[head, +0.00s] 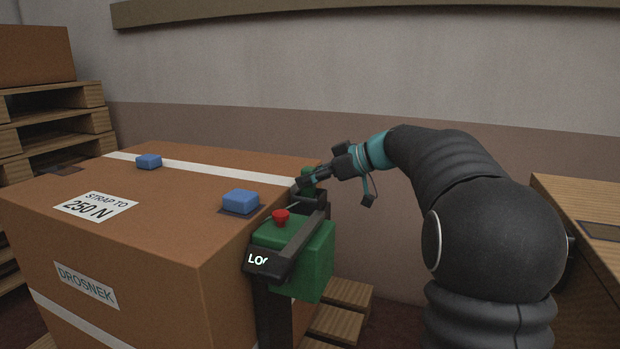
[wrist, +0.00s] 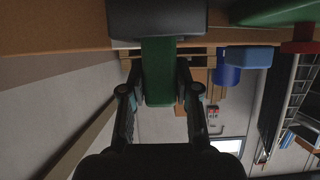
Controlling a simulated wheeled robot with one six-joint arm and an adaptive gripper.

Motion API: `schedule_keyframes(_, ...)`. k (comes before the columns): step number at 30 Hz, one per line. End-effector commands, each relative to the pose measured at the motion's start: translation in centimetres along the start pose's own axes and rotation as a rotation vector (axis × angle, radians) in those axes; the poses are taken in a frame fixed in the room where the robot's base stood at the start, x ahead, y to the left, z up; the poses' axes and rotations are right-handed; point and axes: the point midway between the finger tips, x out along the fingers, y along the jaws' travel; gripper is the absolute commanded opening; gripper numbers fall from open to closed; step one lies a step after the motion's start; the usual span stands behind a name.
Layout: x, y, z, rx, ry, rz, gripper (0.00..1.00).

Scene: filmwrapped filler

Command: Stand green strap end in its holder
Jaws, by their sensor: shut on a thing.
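The green strap end (wrist: 160,80) is an upright-looking flat piece between the two fingers of my gripper (wrist: 160,66) in the wrist view. My gripper is shut on it. One end of the strap end meets a dark grey block (wrist: 157,18), probably its holder; I cannot tell whether it sits inside or only in front. In the head view my gripper (head: 304,183) is at the carton's far right edge, just behind the green machine. Only a little green (head: 308,172) shows there, and the fingers partly hide it.
The large brown carton (head: 130,215) fills the left, with blue blocks (head: 240,200) (head: 149,161) on top. A green machine (head: 312,265) with a red button (head: 281,216) and dark arm stands at its right side. A wooden table (head: 580,205) is at right, pallets (head: 55,120) at left.

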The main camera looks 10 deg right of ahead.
Motion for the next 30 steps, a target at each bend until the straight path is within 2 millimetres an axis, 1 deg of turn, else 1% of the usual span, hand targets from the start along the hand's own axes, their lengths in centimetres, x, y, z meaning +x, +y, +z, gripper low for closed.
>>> schedule_keyframes(3,0.2,0.0,0.3,0.000,0.000,0.000,0.00)
schedule_keyframes(4,0.1,0.0,0.2,0.000,0.000,0.000,0.38)
schedule_keyframes(5,0.1,0.0,0.2,0.000,0.000,0.000,0.46)
schedule_keyframes(6,0.1,0.0,0.2,0.000,0.000,0.000,0.55)
schedule_keyframes(14,0.1,0.0,0.2,0.000,0.000,0.000,0.55)
schedule_keyframes(19,-0.2,0.0,-0.3,0.000,0.000,0.000,0.55)
schedule_keyframes(23,-2.1,0.1,-0.1,0.000,0.000,0.004,0.55)
schedule_keyframes(30,-7.0,0.1,-0.1,0.001,-0.001,0.004,0.55)
